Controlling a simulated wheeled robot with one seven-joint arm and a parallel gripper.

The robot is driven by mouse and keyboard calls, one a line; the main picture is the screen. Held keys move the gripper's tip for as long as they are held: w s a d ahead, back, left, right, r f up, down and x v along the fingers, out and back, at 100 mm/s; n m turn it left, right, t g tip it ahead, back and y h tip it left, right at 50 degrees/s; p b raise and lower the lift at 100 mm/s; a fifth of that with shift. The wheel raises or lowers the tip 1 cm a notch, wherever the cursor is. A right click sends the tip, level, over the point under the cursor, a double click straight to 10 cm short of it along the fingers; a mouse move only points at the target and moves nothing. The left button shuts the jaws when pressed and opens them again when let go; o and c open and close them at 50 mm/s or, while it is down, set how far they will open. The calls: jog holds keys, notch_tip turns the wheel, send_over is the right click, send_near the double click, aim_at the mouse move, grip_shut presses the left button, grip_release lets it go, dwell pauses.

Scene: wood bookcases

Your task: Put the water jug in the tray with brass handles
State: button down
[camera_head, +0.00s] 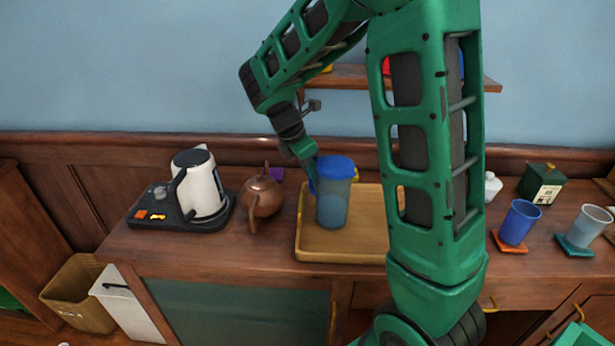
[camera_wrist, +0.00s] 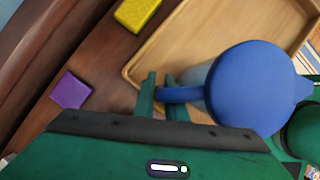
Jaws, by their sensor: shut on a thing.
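The water jug (camera_head: 333,200) has a blue lid and handle and a bluish see-through body. In the head view it is upright over the left part of the wooden tray (camera_head: 310,252); I cannot tell whether its base touches the tray floor. My gripper (camera_head: 311,178) is shut on the jug's handle, on its left side. In the wrist view the two green fingers of my gripper (camera_wrist: 161,95) close around the blue handle, and the lid (camera_wrist: 250,85) covers part of the tray (camera_wrist: 185,45). My arm hides the tray's right part, and no brass handles are clearly visible.
Left of the tray are a brown teapot (camera_head: 261,196) and a white kettle (camera_head: 203,185) on a dark base. Right of my arm stand a blue cup (camera_head: 519,222), a grey cup (camera_head: 586,226) and a green box (camera_head: 541,183). Yellow (camera_wrist: 137,13) and purple (camera_wrist: 71,90) blocks lie behind.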

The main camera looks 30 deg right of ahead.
jog(key=c, duration=1.8)
grip_release()
jog(key=v, duration=1.2)
jog(key=shift+s, duration=0.1)
jog(key=shift+d+r, duration=0.1)
